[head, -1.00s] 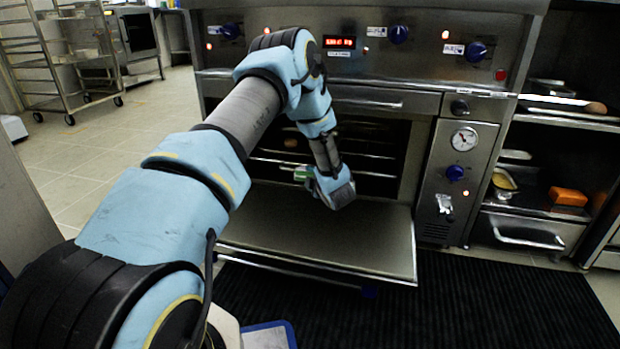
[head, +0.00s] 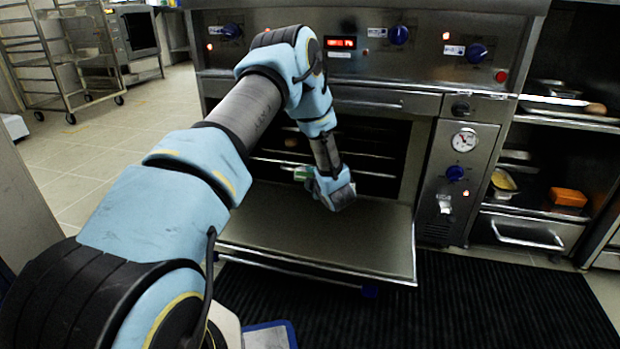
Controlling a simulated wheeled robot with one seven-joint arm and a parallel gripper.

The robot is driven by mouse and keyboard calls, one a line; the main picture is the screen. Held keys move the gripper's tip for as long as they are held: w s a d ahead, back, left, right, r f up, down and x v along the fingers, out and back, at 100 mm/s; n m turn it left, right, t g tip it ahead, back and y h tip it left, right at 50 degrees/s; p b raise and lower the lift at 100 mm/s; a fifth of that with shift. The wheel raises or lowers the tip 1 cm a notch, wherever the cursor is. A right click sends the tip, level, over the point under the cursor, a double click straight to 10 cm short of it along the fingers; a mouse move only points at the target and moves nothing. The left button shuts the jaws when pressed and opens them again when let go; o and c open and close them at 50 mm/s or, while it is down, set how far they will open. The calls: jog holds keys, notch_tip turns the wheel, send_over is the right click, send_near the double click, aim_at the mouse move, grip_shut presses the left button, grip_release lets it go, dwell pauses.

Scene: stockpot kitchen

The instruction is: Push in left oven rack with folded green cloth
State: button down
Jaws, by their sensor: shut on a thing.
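The oven's drop-down door (head: 320,232) is open and lies flat in front of the dark cavity. Several metal racks (head: 370,174) show inside the oven; my arm hides much of the left part. A small piece of green cloth (head: 302,173) shows at the left of my gripper (head: 312,176), at the oven opening, in front of the racks. My gripper is shut on the cloth, and its fingertips are mostly hidden. I cannot tell whether the cloth touches a rack.
A control panel with blue knobs (head: 399,35) runs above the oven. A gauge column (head: 458,170) bounds the opening on the right. Shelves with an orange block (head: 567,198) stand farther right. A wheeled rack (head: 75,60) stands at the back left. A black ribbed mat (head: 470,305) covers the floor.

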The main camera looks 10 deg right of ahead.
dwell(0.4)
jog(key=shift+s+a+r+p, duration=0.35)
jog(key=shift+s+a+p, duration=0.1)
jog(key=shift+s, duration=0.25)
jog(key=shift+s+a+r+p, duration=0.3)
jog(key=shift+s+p, duration=0.2)
jog(key=shift+s, duration=0.15)
jog(key=shift+s+a+r+p, duration=0.35)
jog(key=shift+s+a+p, duration=0.1)
jog(key=shift+s, duration=0.25)
